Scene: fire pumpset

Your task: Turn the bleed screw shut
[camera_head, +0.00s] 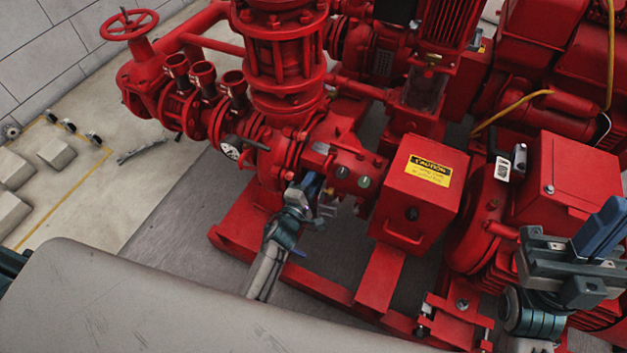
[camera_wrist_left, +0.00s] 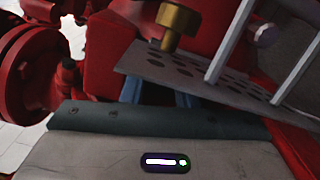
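A brass fitting with a hexagonal head (camera_wrist_left: 178,22), which may be the bleed screw, shows at the top of the left wrist view. I cannot make it out in the head view. My left gripper (camera_head: 312,186) is low in front of the red pump casing, left of the caution box. In the left wrist view its blue fingers run under a grey perforated plate (camera_wrist_left: 178,72), which hides their tips. The brass fitting appears beyond them, and I see no contact. My right gripper (camera_head: 603,232) is at the right edge over red machinery; its finger gap is not clear.
A red caution box (camera_head: 422,187) stands right of my left gripper. Pale bars (camera_wrist_left: 232,42) rise from the perforated plate. A red handwheel (camera_head: 129,25) and a gauge (camera_head: 231,150) are to the left.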

